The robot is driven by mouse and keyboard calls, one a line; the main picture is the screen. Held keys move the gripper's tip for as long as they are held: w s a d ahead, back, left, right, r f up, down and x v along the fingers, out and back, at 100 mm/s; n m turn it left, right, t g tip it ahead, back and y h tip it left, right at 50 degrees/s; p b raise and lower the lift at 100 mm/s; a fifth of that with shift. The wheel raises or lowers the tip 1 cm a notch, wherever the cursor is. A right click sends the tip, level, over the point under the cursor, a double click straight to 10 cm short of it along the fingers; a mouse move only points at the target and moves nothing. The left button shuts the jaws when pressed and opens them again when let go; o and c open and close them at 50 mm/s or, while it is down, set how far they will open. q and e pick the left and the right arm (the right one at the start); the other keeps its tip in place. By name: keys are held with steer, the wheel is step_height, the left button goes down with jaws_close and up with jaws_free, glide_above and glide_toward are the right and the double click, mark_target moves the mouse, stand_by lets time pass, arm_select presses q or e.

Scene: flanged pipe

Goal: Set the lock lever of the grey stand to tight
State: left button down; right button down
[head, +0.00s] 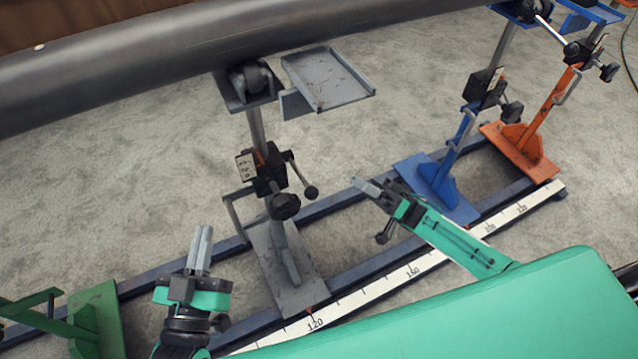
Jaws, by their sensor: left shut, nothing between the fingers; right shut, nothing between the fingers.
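The grey stand (280,262) stands on the rail in the middle of the head view, with its upper post under the large dark pipe (150,70). A thin lever with a dark ball end (310,191) slants down to the right from the stand's dark clamp block. A black knob (286,206) sits just below the block, and a small marked plate (246,166) is on its left; its marks are too small to read. My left gripper (202,235) is shut and empty, left of the stand's base. My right gripper (364,188) is shut and empty, right of the lever and apart from it.
A blue stand (437,185) and an orange stand (525,150) stand further right on the rail. A green stand (97,315) is at the lower left. A grey tray (328,80) juts out beside the stand's top. A white scale (365,295) runs along the rail's near side.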

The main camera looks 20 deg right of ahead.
mark_target(300, 175)
arm_select(q)
steer(key=shift+s+r, duration=0.1)
steer(key=shift+r, duration=0.05)
arm_select(e)
steer(key=shift+d+g, duration=0.1)
steer(key=shift+g, duration=0.3)
